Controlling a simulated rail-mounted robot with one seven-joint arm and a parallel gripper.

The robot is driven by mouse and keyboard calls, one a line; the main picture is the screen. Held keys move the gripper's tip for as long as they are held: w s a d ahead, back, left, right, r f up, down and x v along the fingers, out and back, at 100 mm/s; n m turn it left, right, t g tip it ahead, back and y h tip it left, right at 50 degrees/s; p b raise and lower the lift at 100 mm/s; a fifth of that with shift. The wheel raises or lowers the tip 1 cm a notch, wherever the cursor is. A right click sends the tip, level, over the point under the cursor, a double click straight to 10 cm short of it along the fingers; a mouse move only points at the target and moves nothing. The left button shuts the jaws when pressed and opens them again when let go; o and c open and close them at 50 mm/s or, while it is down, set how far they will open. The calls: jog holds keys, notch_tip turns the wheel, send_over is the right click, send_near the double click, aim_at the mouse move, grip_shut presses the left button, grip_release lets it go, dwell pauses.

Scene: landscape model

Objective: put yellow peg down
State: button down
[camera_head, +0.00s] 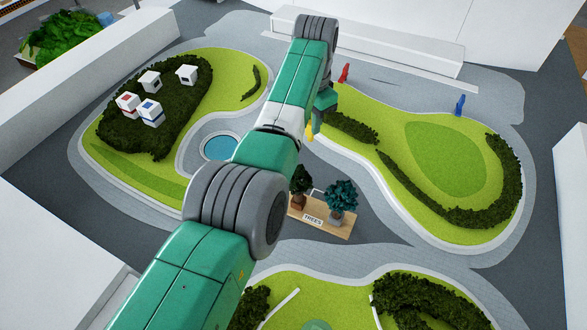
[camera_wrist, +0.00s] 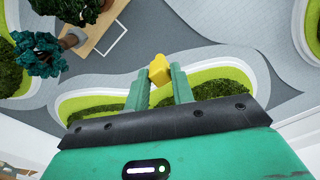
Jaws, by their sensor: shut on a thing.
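My gripper (camera_wrist: 159,84) is shut on the yellow peg (camera_wrist: 159,68), which shows between its two green fingertips in the wrist view. In the head view the yellow peg (camera_head: 310,131) is a small yellow bit below my green gripper (camera_head: 318,112), near the left edge of the right-hand lawn. My arm hides part of the gripper there. I cannot tell from these views whether the peg touches the ground.
A red peg (camera_head: 344,73) and a blue peg (camera_head: 460,105) stand along the far edge of the right lawn (camera_head: 400,125). A wooden tray labelled TREES (camera_head: 325,226) bears small trees. White and coloured blocks (camera_head: 150,112) sit on the left hedge. A round pool (camera_head: 219,147) lies left of my arm.

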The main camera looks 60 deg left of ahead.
jog(key=a+f+n+b, duration=0.1)
jog(key=f+n, duration=0.1)
jog(key=f, duration=0.1)
jog(key=s+f+n+b, duration=0.1)
jog(key=f+n+b, duration=0.1)
jog(key=f, duration=0.2)
jog(key=s+a+f+n+b, duration=0.1)
jog(key=f+n, duration=0.1)
jog(key=f, duration=0.1)
jog(key=shift+s+a+f+b, duration=0.25)
jog(key=shift+a+b, duration=0.05)
jog(key=shift+b, duration=0.05)
dwell(0.3)
jog(key=shift+f, duration=0.15)
jog(key=c, duration=1.3)
grip_release()
jog(key=shift+c, duration=0.2)
notch_tip(320, 180, up, 12)
jog(key=p, duration=0.4)
jog(key=shift+r+p, duration=0.2)
jog(key=shift+p, duration=0.2)
